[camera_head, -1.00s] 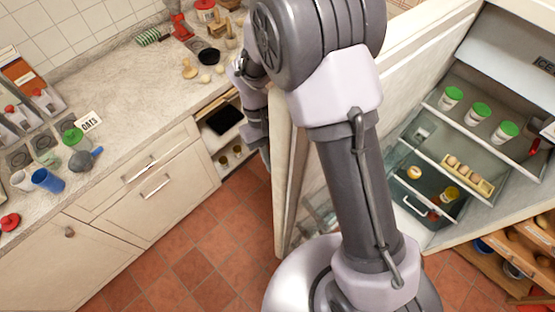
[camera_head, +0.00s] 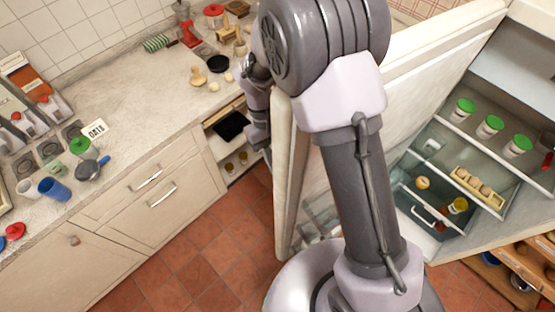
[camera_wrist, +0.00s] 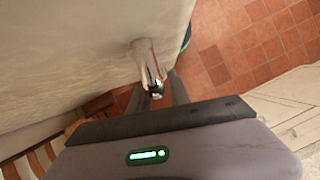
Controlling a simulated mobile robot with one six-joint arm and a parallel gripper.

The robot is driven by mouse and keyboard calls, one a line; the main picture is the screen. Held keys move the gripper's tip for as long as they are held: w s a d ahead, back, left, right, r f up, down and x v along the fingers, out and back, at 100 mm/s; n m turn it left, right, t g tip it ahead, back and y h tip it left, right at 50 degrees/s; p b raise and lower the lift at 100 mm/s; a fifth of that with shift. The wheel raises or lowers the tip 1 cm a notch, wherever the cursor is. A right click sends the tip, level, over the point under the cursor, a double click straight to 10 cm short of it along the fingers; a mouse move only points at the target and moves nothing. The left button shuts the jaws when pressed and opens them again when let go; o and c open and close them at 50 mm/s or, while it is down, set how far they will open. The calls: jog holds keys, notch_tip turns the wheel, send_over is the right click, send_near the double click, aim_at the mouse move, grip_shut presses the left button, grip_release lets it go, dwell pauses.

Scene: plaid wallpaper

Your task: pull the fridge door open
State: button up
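The fridge door (camera_head: 425,62) stands well open in the head view, a pale panel swung out from the fridge (camera_head: 480,150) toward the counter. Its free edge is just beside my forearm. Shelves and a drawer show inside. In the wrist view, the metal door handle (camera_wrist: 148,62) sticks out from the pale door face (camera_wrist: 80,50). My gripper (camera_wrist: 160,88) has its two dark fingers on either side of the handle and appears shut on it. In the head view my arm hides the gripper's fingertips and part of the door.
Red tiled floor (camera_head: 190,255) is clear between counter and door. A wooden rack (camera_head: 500,275) stands at lower right.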

jog(key=shift+o, duration=0.9)
jog(key=p+v, duration=0.3)
jog(key=v, duration=1.4)
jog(key=shift+r, duration=0.25)
